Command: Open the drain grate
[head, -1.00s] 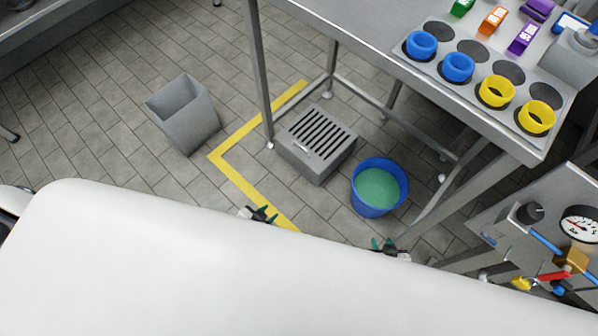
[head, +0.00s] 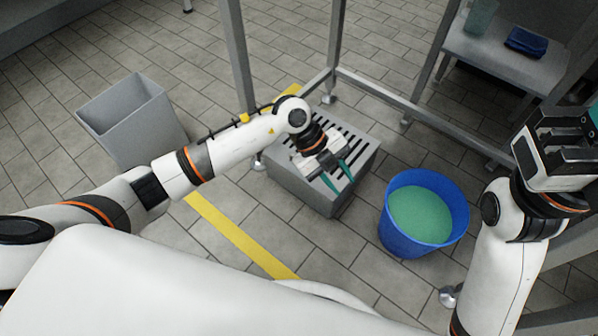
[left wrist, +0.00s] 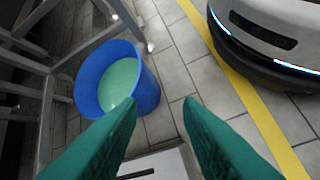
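The drain grate (head: 357,147) is a slotted grey plate on top of a grey box on the floor, and it looks closed. My left gripper (head: 337,177) is above the near part of the grate, with its green fingers apart and nothing between them. In the left wrist view, the open fingers (left wrist: 160,108) frame a pale strip of the grate's top (left wrist: 165,166) with a dark slot. My left arm hides part of the slats. My right gripper (head: 590,125) is raised at the right edge, away from the grate, and its fingertips are cut off.
A blue bucket of green liquid (head: 424,214) stands close to the right of the grate box. A grey bin (head: 131,119) stands to the left. Steel table legs (head: 238,58) rise behind. Yellow floor tape (head: 238,236) runs in front.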

